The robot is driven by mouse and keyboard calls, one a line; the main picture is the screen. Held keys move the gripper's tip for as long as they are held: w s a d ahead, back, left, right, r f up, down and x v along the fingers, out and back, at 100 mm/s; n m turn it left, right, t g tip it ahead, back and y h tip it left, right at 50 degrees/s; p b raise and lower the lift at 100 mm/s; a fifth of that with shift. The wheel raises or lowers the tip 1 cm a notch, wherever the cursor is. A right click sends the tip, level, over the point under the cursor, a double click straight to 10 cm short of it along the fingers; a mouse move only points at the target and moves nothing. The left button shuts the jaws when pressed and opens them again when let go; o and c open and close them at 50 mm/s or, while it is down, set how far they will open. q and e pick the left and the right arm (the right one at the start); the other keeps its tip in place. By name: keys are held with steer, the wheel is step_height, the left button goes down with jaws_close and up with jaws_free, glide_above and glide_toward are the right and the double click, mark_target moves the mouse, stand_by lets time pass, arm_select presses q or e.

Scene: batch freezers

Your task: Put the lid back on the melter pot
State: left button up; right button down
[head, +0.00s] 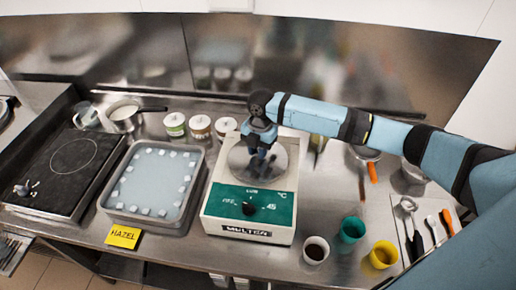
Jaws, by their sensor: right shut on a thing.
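The melter (248,225) is a cream box with a green control panel and a dial, standing in the middle of the steel counter. A round grey metal lid (240,168) shows over the top of the melter. My right gripper (259,152) points down over the middle of the lid and is shut on it, its arm coming in from the right. The gripper covers the part it grips. Whether the lid rests fully on the pot or hovers just above it, I cannot tell. My left gripper is not in view.
A grey tub of water with ice cubes (110,205) and a black hob (72,165) stand to the left. Several lidded jars (200,126) stand behind. White, green and yellow cups (383,254) and utensils are at the right. A yellow HAZEL card (123,236) lies in front.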

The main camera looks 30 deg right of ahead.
stand_by(0.4)
steer(key=shift+c, duration=2)
jaws_free()
steer(key=shift+r, duration=0.1)
steer(key=shift+r+p, duration=0.45)
steer(key=shift+r, duration=3)
steer(key=shift+c, duration=0.2)
jaws_close()
